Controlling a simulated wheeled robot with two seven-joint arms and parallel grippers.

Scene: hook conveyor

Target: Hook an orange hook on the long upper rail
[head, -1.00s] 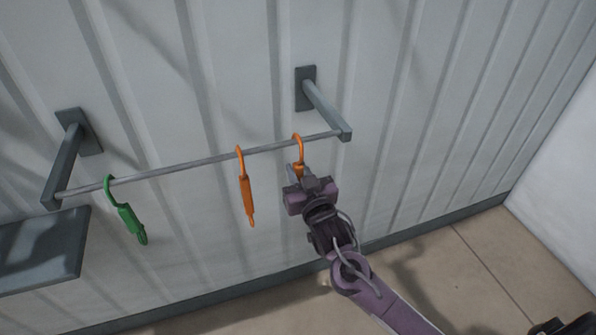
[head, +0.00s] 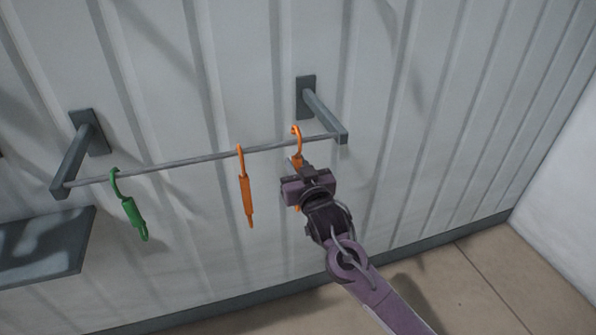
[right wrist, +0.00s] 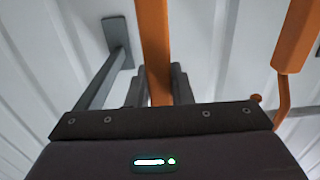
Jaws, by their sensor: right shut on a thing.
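The long upper rail (head: 188,162) is a thin grey bar held off the wall by two brackets. My right gripper (head: 296,172) is shut on an orange hook (head: 296,134), whose curved top is at the rail near its right end. I cannot tell whether the hook's curve rests on the rail. In the right wrist view the held orange hook (right wrist: 154,45) runs up between the fingers. A second orange hook (head: 246,190) hangs from the rail to the left of the gripper. It also shows at the right of the right wrist view (right wrist: 297,38). My left gripper is not in view.
A green hook (head: 131,213) hangs near the rail's left end. The right bracket (head: 325,117) is close to the held hook. A grey shelf (head: 45,248) is at the lower left. The ribbed wall is behind the rail.

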